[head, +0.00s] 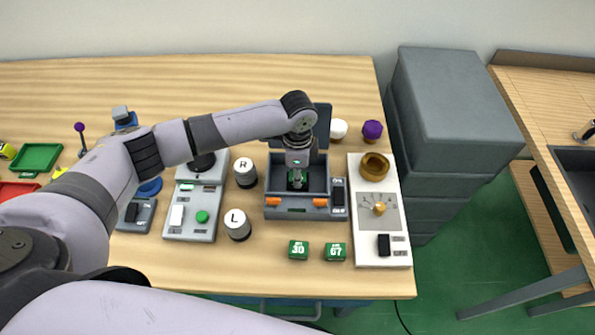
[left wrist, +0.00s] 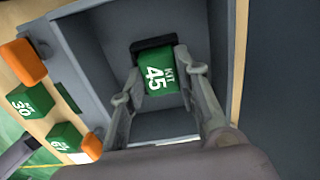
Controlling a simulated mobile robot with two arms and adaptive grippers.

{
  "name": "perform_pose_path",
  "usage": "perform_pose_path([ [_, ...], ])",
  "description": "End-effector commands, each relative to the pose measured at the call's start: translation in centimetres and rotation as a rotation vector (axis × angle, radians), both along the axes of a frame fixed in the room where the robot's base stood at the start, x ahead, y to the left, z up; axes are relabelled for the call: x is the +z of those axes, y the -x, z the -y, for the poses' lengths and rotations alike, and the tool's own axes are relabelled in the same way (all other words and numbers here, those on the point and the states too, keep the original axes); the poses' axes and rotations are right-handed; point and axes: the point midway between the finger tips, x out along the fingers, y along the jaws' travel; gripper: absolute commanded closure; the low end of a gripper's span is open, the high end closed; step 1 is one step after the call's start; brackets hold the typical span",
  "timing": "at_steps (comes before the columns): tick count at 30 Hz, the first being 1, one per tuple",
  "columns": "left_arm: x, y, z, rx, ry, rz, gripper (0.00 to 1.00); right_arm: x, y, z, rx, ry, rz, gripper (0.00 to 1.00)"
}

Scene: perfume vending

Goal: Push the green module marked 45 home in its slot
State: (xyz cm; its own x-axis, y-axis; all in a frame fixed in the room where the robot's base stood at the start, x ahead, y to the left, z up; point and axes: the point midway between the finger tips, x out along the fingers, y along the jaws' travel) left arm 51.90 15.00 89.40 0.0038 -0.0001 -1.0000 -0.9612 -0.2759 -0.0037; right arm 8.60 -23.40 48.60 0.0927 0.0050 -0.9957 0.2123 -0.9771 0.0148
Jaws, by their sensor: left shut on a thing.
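The green module marked 45 (left wrist: 158,76) sits inside the grey open box (head: 290,214), beside a black part (left wrist: 153,44) at its far end in the left wrist view. My left gripper (left wrist: 160,84) reaches down into the box with a finger on each side of the module and is shut on it. In the head view, the left gripper (head: 297,178) comes into the box from above and covers most of the module. I cannot tell how deep the module sits in its slot. My right gripper is not in view.
Green blocks marked 30 (head: 298,250) and 67 (head: 336,252) lie on the table in front of the box. The box has orange front clips (head: 320,202) and a raised lid (head: 323,122). White canisters R (head: 245,173) and L (head: 237,225) stand left; a white panel (head: 366,225) lies right.

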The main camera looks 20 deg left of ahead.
Motion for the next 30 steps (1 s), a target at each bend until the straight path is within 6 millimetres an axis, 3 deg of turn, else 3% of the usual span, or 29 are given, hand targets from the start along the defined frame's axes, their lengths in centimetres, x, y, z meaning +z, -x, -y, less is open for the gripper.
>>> perform_pose_path([
  [9, -0.52, 0.31, -0.01, -0.001, -0.002, -0.008, 0.98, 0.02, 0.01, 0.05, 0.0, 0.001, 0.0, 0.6],
  [10, -0.53, 0.33, -0.02, -0.001, -0.002, -0.008, 0.69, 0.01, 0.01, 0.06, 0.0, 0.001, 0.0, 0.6],
  [20, -0.57, 0.34, -0.06, -0.001, -0.003, -0.009, 0.47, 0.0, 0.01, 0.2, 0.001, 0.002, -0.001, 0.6],
  [30, -0.35, 0.16, -0.07, 0.0, -0.002, -0.005, 0.47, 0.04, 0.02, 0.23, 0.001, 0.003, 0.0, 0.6],
])
